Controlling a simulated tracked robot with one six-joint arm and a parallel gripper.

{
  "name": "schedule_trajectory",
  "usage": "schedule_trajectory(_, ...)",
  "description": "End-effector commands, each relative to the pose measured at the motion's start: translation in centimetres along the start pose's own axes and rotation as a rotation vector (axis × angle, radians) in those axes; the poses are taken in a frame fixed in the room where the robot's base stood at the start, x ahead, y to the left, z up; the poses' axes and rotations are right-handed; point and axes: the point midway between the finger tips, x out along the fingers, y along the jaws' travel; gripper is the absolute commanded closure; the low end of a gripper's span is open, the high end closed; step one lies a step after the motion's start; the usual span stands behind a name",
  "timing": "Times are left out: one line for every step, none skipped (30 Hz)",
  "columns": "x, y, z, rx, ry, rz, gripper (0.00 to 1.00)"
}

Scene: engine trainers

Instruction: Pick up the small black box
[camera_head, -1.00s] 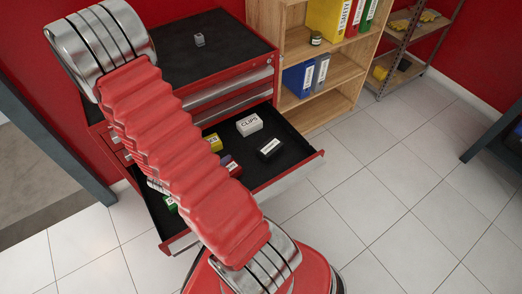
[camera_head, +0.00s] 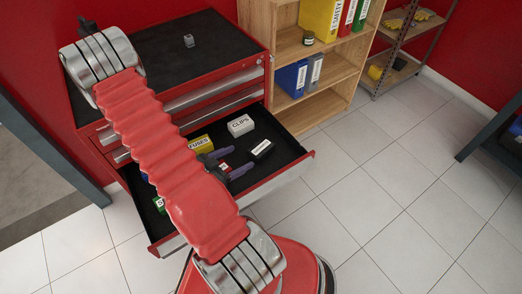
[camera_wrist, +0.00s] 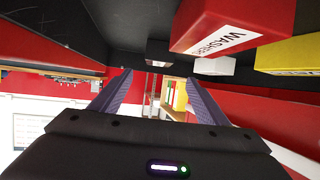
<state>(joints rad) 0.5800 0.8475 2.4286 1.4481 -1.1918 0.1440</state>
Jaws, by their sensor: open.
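The small black box (camera_head: 262,150) with a white label lies in the open drawer, near its right front part. In the wrist view a dark box (camera_wrist: 158,53), seemingly the same one, is ahead, between and beyond the fingertips. My gripper (camera_head: 243,157) is low over the drawer, just left of the black box, with its fingers pointing toward it. In the wrist view my gripper (camera_wrist: 158,78) has its two purple-grey fingers wide apart with nothing between them. The head view does not show whether the fingers touch the box.
The drawer (camera_head: 283,177) also holds a white CLIPS box (camera_head: 240,125), a yellow FUSES box (camera_head: 200,143) and a green box (camera_head: 159,204). A red WASHERS box (camera_wrist: 232,27) is close above the fingers in the wrist view. A wooden shelf (camera_head: 322,105) stands behind right.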

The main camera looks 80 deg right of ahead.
Motion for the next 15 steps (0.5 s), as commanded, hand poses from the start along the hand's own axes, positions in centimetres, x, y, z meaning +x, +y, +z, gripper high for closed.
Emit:
schedule_trajectory(0.5,0.1,0.0,0.000,0.000,0.003,0.31)
schedule_trajectory(0.8,0.1,0.0,0.001,0.000,0.004,0.31)
schedule_trajectory(1.2,0.1,0.0,0.001,0.000,0.004,0.31)
schedule_trajectory(1.5,0.1,0.0,0.001,0.000,0.003,0.31)
schedule_trajectory(1.9,0.1,0.0,0.001,0.000,0.004,0.31)
schedule_trajectory(2.3,0.1,0.0,0.001,0.000,0.004,0.31)
schedule_trajectory(2.6,0.1,0.0,0.001,-0.001,0.003,0.31)
schedule_trajectory(3.0,0.2,0.0,0.001,-0.001,0.005,0.31)
schedule_trajectory(3.4,0.1,0.0,0.001,-0.001,0.005,0.31)
schedule_trajectory(3.7,0.1,0.0,0.002,-0.001,0.004,0.31)
schedule_trajectory(4.1,0.1,0.0,0.002,-0.001,0.005,0.31)
schedule_trajectory(4.5,0.1,0.0,0.002,-0.001,0.004,0.31)
schedule_trajectory(4.8,0.1,0.0,0.002,-0.001,0.004,0.31)
schedule_trajectory(5.2,0.2,0.0,0.002,-0.001,0.005,0.31)
schedule_trajectory(5.6,0.1,0.0,0.002,-0.001,0.004,0.31)
